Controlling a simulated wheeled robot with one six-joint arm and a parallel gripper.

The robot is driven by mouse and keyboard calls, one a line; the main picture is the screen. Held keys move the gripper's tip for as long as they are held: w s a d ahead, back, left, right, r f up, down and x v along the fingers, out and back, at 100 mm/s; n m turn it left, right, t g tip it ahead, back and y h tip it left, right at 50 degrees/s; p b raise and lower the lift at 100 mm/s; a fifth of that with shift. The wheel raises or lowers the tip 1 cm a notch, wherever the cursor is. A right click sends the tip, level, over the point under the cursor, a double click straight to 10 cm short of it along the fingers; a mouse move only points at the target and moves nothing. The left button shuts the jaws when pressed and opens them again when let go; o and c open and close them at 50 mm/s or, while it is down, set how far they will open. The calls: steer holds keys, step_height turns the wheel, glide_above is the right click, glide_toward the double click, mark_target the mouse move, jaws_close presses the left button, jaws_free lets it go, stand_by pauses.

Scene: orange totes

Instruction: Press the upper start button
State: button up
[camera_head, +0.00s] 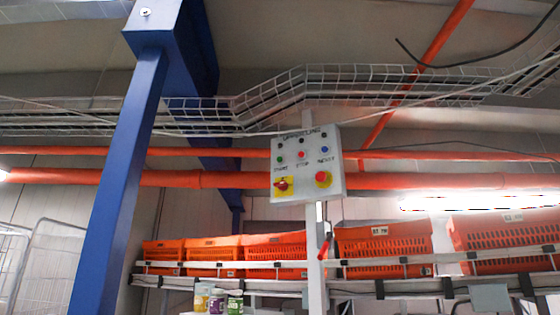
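A light grey control box (307,190) hangs on a white post in the middle of the head view. A green button (280,158) sits at its left, above a label that seems to read START. A red button (301,155) above STOP and a blue button (325,150) are to its right. A row of small dark dots lies above these buttons. My gripper is not in view, and nothing covers the buttons.
Orange totes (275,250) stand in a row on a conveyor behind the post (313,270). A blue steel column (120,190) rises at left. Small containers (217,301) stand at the bottom. Orange pipes (190,180) and a wire cable tray (320,85) run overhead.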

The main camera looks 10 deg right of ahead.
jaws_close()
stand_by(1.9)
